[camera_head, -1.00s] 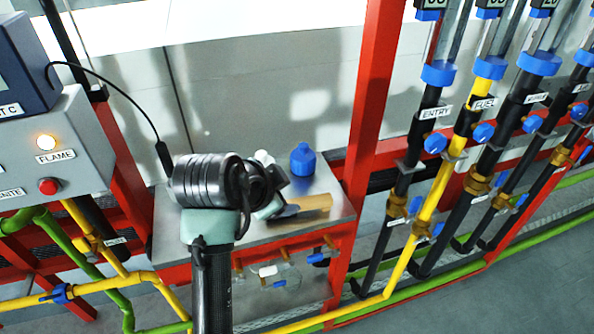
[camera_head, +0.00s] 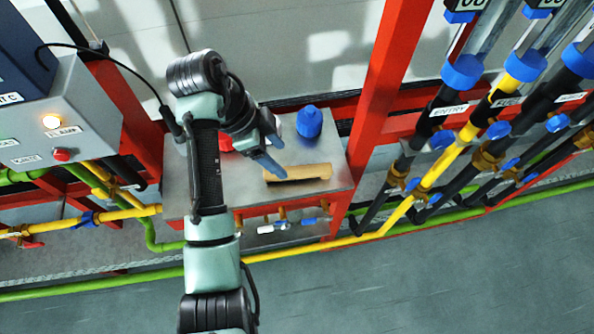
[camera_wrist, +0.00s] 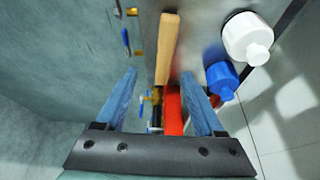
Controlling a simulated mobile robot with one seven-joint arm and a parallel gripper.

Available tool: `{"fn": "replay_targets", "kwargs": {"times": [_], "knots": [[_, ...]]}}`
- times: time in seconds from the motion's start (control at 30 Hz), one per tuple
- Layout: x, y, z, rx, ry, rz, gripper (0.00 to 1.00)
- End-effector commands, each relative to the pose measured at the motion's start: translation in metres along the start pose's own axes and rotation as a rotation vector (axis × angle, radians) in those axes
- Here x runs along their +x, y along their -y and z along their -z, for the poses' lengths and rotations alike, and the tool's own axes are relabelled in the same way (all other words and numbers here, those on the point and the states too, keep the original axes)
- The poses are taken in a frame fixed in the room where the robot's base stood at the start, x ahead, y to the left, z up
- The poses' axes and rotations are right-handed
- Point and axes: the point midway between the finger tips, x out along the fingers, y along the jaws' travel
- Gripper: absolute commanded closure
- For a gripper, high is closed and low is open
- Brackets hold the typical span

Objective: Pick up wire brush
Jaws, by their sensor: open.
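The wire brush (camera_head: 303,173), seen as a long tan wooden bar, lies on the steel bench top near its front right; I cannot make out bristles. In the wrist view the brush (camera_wrist: 167,48) runs lengthwise, ahead of the fingertips and roughly in line with the gap between them. My gripper (camera_head: 274,167) has blue fingers and hangs over the bench at the brush's left end. In the wrist view my gripper (camera_wrist: 158,75) has its fingers spread apart, with nothing gripped. I cannot tell its exact height above the brush.
A blue bottle (camera_head: 309,122) stands behind the brush; a white bottle (camera_wrist: 247,38) shows beside it in the wrist view. A red item (camera_head: 224,143) is partly hidden by my arm. Valves (camera_head: 280,226) line the bench front. A red post (camera_head: 376,90) and pipes stand right.

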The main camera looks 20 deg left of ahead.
Motion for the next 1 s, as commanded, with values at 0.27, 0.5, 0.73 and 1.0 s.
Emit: {"fn": "replay_targets", "kwargs": {"times": [0.27,0.5,0.73,1.0], "knots": [[0.035,0.000,0.001,0.000,0.001,0.000,0.30],[0.057,0.002,0.003,-0.001,0.000,-0.003,0.30],[0.087,0.003,0.003,0.000,0.001,-0.001,0.30],[0.091,0.004,0.002,0.001,0.001,0.002,0.30]]}}
